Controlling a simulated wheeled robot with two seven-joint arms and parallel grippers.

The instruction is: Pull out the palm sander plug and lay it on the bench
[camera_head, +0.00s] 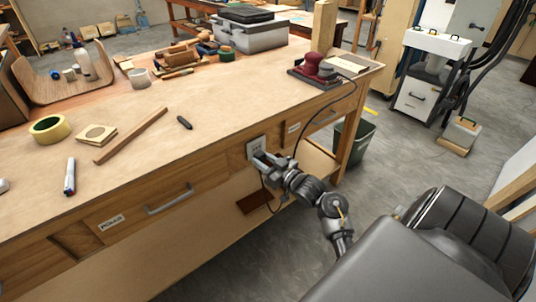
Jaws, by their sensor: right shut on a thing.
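The palm sander (313,69) is dark red with a dark base and stands near the right end of the bench (215,110). Its black cord (308,126) hangs over the front edge and curves down to my right gripper. A light outlet plate (256,143) sits on the bench's front face. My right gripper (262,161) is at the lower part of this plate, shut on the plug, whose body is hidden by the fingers. I cannot tell whether the plug is still in the outlet. My left gripper is out of view.
The bench top holds a wooden strip (131,135), a small black piece (184,122), a tape roll (48,128), a marker (70,177) and a grey toolbox (247,31). Bare top lies behind the outlet. A drawer handle (170,199) juts out left; a dark bin (353,143) stands right.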

